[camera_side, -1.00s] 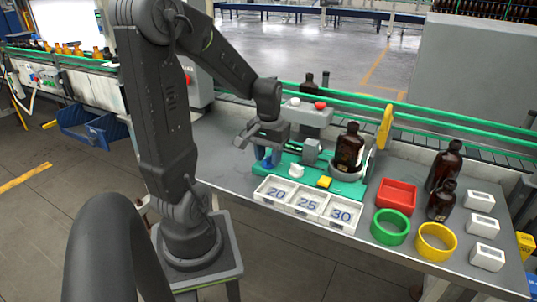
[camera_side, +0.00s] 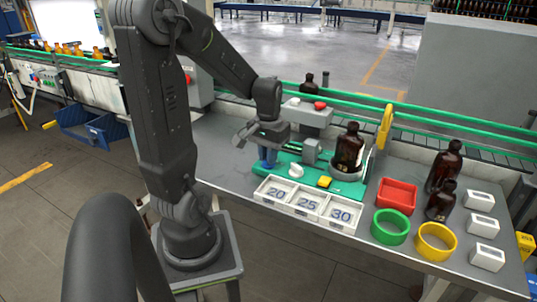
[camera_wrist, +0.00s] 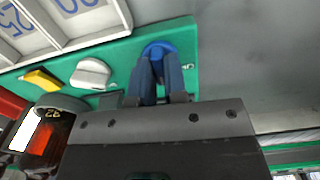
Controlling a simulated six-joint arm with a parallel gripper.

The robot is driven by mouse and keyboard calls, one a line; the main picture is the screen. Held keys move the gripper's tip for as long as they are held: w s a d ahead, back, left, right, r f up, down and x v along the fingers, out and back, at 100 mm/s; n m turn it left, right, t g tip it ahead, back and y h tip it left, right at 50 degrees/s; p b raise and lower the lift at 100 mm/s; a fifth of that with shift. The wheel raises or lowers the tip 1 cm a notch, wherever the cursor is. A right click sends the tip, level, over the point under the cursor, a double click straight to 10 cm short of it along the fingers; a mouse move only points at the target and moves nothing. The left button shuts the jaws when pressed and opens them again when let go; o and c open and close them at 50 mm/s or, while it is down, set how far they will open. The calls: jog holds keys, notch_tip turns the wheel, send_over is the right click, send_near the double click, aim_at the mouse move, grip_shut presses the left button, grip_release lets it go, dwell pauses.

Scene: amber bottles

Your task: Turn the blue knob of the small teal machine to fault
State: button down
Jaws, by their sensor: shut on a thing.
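The small teal machine (camera_side: 345,188) stands on the grey table and holds an amber bottle (camera_side: 348,150) in a grey cup. Its blue knob (camera_wrist: 159,49) is at one end of the teal base, and my gripper (camera_wrist: 158,62) is shut on it. In the side view my gripper (camera_side: 268,152) is above the left end of the machine, with the knob largely hidden by the fingers. A white knob (camera_side: 296,171) and a yellow button (camera_side: 324,182) are beside it on the base. The marks around the blue knob are too small or hidden to read.
White trays marked 20, 25 and 30 (camera_side: 307,205) lie in front of the machine. A red tray (camera_side: 396,195), a green ring (camera_side: 390,227), a yellow ring (camera_side: 436,241), more bottles (camera_side: 444,166) and white boxes (camera_side: 482,226) stand to the right. A green-railed conveyor (camera_side: 450,130) runs behind.

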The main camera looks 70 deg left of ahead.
jog(key=m, duration=0.4)
jog(key=shift+m, duration=2.1)
jog(key=c, duration=1.2)
grip_release()
jog(key=shift+o, duration=0.2)
jog(key=shift+r, duration=0.1)
notch_tip(320, 180, up, 14)
